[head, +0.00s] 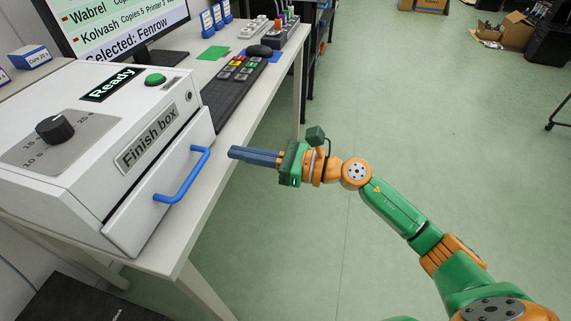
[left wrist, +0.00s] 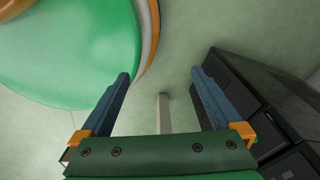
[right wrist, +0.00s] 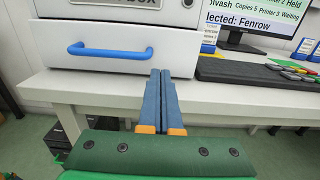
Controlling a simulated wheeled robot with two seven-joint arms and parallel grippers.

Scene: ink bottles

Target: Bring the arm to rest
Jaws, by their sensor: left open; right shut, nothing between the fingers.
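My right arm comes in from the lower right in the head view. Its gripper (head: 233,153) is shut and empty, beside the table's front edge, to the right of the finish box's blue handle. In the right wrist view the two blue fingers (right wrist: 160,75) lie together, pointing toward the table edge below the drawer front. My left gripper (left wrist: 160,80) is open and empty in the left wrist view, above the floor; it is not in the head view.
The white finish box (head: 60,90) with its blue handle (head: 187,180) stands on the white table (head: 215,170). A black cabinet (left wrist: 270,100) is near my left gripper.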

